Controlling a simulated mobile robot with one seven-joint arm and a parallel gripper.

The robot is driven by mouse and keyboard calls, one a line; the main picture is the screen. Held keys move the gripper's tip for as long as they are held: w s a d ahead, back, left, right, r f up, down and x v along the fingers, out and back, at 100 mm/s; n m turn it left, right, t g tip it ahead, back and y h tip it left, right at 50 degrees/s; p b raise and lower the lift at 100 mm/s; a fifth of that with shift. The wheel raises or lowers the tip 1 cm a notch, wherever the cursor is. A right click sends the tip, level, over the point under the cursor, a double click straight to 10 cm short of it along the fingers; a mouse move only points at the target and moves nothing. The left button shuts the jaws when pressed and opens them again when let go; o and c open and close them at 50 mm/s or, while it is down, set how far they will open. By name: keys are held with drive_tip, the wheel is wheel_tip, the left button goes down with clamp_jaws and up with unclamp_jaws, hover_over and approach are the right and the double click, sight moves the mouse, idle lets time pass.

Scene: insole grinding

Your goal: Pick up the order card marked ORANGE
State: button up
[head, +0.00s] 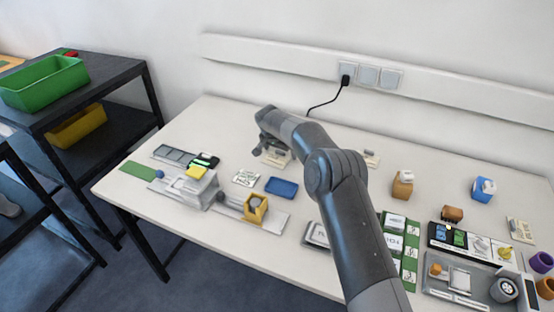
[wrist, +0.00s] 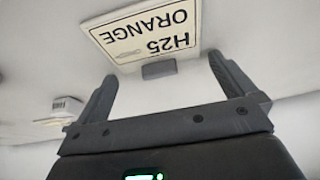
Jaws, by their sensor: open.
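The order card, printed "H25 ORANGE", appears upside down in the wrist view (wrist: 146,32), in a pale frame. A small grey block (wrist: 159,70) sits at its near edge. My gripper (wrist: 163,72) is open, its two fingers spread on either side of this block, with nothing between them that I can see as held. In the head view my gripper (head: 262,148) is low over the back of the table, beside a pale card on a stand (head: 277,158); its print is too small to read there, and my arm hides part of the area.
A blue tray (head: 281,187) and a small printed card (head: 246,178) lie in front of my gripper. Another pale item (head: 371,158) stands right of my arm. A wall with sockets (head: 369,75) and a black cable (head: 323,103) is behind.

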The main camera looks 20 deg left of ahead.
drive_tip(key=c, duration=0.8)
drive_tip(key=shift+r, duration=0.15)
